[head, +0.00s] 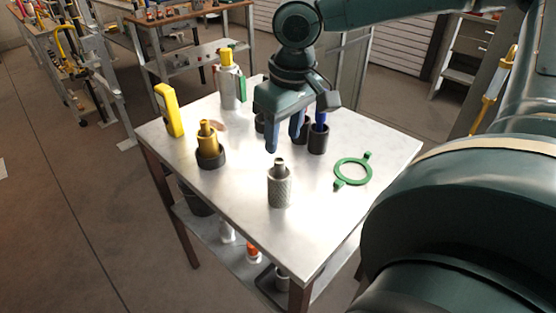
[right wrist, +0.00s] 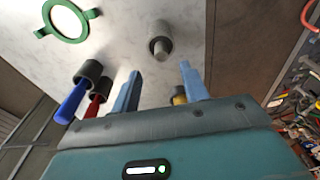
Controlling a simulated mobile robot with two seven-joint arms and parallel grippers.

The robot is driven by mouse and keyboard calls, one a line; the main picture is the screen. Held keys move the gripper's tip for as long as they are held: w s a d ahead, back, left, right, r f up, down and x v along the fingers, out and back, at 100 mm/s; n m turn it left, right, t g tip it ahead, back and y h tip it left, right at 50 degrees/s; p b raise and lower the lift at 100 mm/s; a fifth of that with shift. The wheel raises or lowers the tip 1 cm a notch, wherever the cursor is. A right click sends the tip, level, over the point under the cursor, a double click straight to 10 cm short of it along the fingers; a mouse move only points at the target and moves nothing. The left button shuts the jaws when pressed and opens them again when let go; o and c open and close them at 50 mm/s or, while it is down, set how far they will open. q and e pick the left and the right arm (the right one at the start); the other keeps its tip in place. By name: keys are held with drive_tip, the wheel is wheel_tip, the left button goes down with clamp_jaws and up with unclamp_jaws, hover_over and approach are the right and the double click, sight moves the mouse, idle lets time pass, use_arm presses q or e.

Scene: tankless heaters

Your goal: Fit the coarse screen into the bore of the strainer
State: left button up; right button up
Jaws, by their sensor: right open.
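A grey mesh-patterned cylinder with a thin stem on top, which looks like the coarse screen (head: 279,190), stands upright near the table's front. It also shows in the right wrist view (right wrist: 161,47), ahead of and between the fingertips. A brass piece in a black round base, possibly the strainer (head: 208,150), stands upright to its left; any bore cannot be made out. My right gripper (head: 284,139) is open and empty above the table, just behind the screen and apart from it. Its fingers (right wrist: 160,72) partly hide the brass piece in the wrist view. My left gripper is out of view.
A dark cup with a blue handle (head: 318,139) stands right of my gripper, beside a red-handled one (right wrist: 97,92). A green ring (head: 352,184) lies at right. A yellow meter (head: 168,110) and yellow-topped canister (head: 230,88) stand behind. The table's front (head: 305,235) is clear.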

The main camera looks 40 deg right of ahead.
sight(280, 160)
drive_tip(key=f, duration=0.4)
drive_tip(key=f+b, duration=0.1)
drive_tip(key=f, duration=0.1)
drive_tip(key=shift+w+a+f, duration=0.15)
drive_tip(key=shift+w+f, duration=0.15)
drive_tip(key=shift+f, duration=0.1)
drive_tip(key=shift+c, duration=0.6)
clamp_jaws()
drive_tip(key=shift+r, duration=0.1)
